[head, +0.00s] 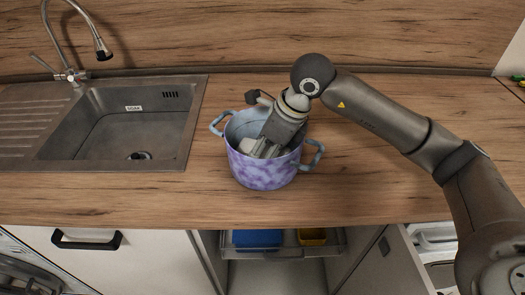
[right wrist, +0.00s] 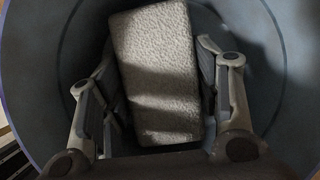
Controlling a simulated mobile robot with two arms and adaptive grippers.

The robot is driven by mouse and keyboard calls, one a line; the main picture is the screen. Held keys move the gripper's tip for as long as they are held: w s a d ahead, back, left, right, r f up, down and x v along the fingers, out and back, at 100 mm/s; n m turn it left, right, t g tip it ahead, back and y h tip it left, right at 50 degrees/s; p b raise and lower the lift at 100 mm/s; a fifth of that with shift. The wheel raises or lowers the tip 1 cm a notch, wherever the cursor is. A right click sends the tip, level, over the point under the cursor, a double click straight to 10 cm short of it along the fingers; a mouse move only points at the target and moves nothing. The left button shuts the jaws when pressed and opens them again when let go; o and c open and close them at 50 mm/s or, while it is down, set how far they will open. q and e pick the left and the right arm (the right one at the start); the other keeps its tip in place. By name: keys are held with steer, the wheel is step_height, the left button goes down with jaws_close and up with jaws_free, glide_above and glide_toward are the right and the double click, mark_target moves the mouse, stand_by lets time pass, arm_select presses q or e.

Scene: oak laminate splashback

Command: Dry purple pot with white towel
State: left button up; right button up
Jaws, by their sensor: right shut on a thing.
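The purple pot (head: 262,174), mottled with white and with blue-grey handles, stands upright on the wooden worktop right of the sink. My right gripper (head: 262,146) reaches down into the pot from above. In the right wrist view, my right gripper (right wrist: 160,95) is shut on the white towel (right wrist: 158,70), a folded textured block between its fingers. The pot's blue-grey inner wall (right wrist: 268,50) surrounds them. In the head view the towel is mostly hidden by the gripper and the pot's rim. I cannot tell whether the towel touches the pot's bottom. My left gripper is not in view.
A steel sink (head: 188,125) with a tap (head: 70,73) lies to the left. The worktop (head: 375,195) is clear around the pot. Below the front edge, an open cupboard holds a blue item (head: 257,238) and a yellow item (head: 312,236). An open drawer (head: 435,240) is at lower right.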

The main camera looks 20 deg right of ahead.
steer(key=shift+w+d, duration=0.55)
steer(key=shift+w, duration=0.25)
steer(key=shift+s, duration=0.1)
steer(key=shift+a+f, duration=0.1)
steer(key=shift+s+a+b, duration=0.3)
steer(key=shift+s+a, duration=0.35)
steer(key=shift+s, duration=0.3)
steer(key=shift+w+d, duration=0.1)
steer(key=shift+w, duration=0.05)
steer(key=shift+w+d+b, duration=0.35)
steer(key=shift+w+d, duration=0.35)
steer(key=shift+w, duration=0.2)
steer(key=shift+s+a, duration=0.8)
steer(key=shift+s, duration=0.2)
steer(key=shift+w+d+b, duration=0.4)
steer(key=shift+w+d, duration=0.35)
steer(key=shift+w, duration=0.25)
